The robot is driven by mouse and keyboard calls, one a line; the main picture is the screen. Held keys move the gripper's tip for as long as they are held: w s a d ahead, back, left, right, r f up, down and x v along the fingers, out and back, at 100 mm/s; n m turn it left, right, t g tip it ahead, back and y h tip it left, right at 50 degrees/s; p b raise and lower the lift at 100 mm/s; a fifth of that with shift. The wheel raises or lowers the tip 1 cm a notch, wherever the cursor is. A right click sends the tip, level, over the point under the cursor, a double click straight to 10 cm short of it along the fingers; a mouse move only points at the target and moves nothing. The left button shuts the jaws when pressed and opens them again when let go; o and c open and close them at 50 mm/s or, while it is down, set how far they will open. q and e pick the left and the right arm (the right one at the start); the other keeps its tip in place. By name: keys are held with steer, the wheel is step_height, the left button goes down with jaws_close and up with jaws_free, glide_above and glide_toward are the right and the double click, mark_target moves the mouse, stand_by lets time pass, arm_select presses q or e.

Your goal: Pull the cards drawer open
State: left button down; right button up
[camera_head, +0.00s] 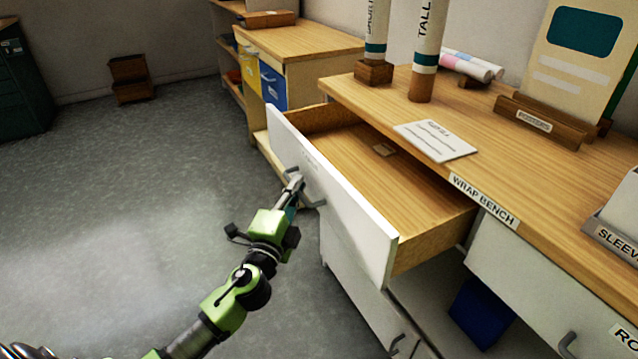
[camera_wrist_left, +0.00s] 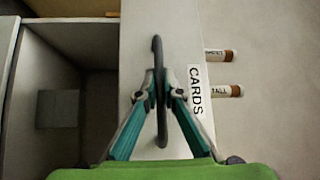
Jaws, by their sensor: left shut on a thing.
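The cards drawer (camera_head: 345,212) has a white front and a wooden inside, and it stands pulled out from the wrap bench (camera_head: 470,130). In the left wrist view the drawer front (camera_wrist_left: 145,25) carries a "CARDS" label (camera_wrist_left: 196,91). My left gripper (camera_head: 293,188) is shut on the dark bar handle (camera_wrist_left: 157,50) of this drawer. The left wrist view shows both fingers of my left gripper (camera_wrist_left: 161,95) on either side of the bar. My right gripper is not in view.
On the bench stand two tall tubes (camera_head: 428,45), a white card (camera_head: 435,141) and a sign in a wooden holder (camera_head: 540,122). A blue bin (camera_head: 482,312) sits below. A wooden step stool (camera_head: 131,79) is by the wall. The grey floor (camera_head: 140,190) at left is clear.

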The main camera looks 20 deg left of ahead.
arm_select(q)
steer(key=s+a, duration=0.4)
steer(key=s, duration=0.1)
steer(key=shift+s+b, duration=0.25)
steer(key=shift+b, duration=0.15)
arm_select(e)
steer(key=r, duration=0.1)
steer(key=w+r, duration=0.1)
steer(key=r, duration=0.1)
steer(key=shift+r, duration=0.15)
arm_select(q)
steer(key=shift+a, duration=0.1)
steer(key=c, duration=2.2)
jaws_free()
steer(key=shift+o, duration=0.2)
steer(key=shift+s, duration=0.1)
steer(key=s+d+f, duration=0.1)
steer(key=s, duration=1)
steer(key=shift+s+d+f, duration=0.25)
steer(key=shift+d+f, duration=0.05)
steer(key=shift+f, duration=0.1)
